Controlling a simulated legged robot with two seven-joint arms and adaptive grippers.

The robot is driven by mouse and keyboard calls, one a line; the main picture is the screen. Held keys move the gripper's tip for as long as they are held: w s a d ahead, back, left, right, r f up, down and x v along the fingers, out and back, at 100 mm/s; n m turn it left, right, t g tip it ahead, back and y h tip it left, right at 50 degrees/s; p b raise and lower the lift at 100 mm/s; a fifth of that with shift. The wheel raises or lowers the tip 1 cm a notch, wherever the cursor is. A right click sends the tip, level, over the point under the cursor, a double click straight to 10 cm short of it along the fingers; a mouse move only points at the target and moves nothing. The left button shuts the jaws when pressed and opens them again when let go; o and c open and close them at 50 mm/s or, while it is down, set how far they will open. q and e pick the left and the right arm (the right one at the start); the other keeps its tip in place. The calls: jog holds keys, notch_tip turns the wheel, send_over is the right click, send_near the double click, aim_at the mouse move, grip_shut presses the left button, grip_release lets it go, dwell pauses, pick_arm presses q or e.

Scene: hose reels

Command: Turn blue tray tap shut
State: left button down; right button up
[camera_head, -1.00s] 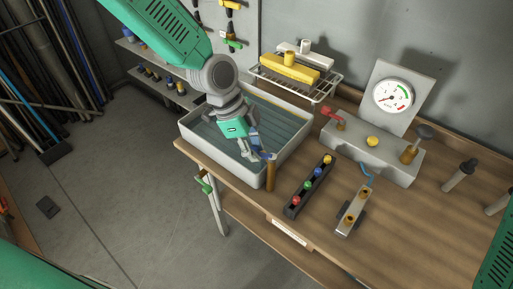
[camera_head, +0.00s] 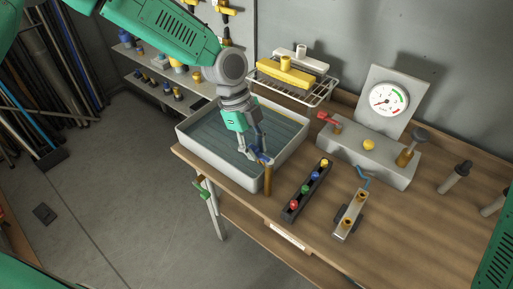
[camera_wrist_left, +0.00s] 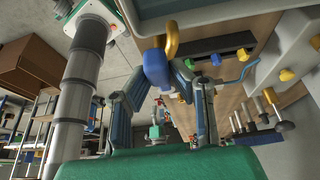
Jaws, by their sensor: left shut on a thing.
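The grey tray (camera_head: 190,140) of water stands at the back left of the bench. Its brass tap pipe (camera_head: 268,182) rises at the tray's front right corner. The blue tap handle (camera_head: 265,160) sits at the top of the pipe, partly hidden by my left gripper (camera_head: 257,154). That gripper reaches down over the tray's right part and is shut on the blue handle. In the left wrist view the blue handle (camera_wrist_left: 154,64) lies between the fingertips, beside a yellow curved pipe (camera_wrist_left: 172,36). My right gripper is out of view.
A black strip (camera_head: 296,205) with several coloured knobs lies right of the tap. A steel block (camera_head: 346,225) with brass fittings is further right. A gauge block (camera_head: 375,158) with a red tap stands behind. A wire rack (camera_head: 310,92) holds yellow and white parts. Bare bench lies at the front right.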

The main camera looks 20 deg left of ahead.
pick_arm(q)
jog(key=shift+w+a, duration=0.1)
jog(key=shift+w, duration=0.05)
jog(key=c, duration=1.4)
grip_release()
jog(key=shift+c, duration=0.2)
jog(key=shift+a, duration=0.1)
jog(key=shift+w+a+r, duration=0.1)
jog(key=shift+a+r, duration=0.05)
jog(key=shift+r, duration=0.2)
jog(key=v, duration=1.1)
jog(key=shift+w+a, duration=0.15)
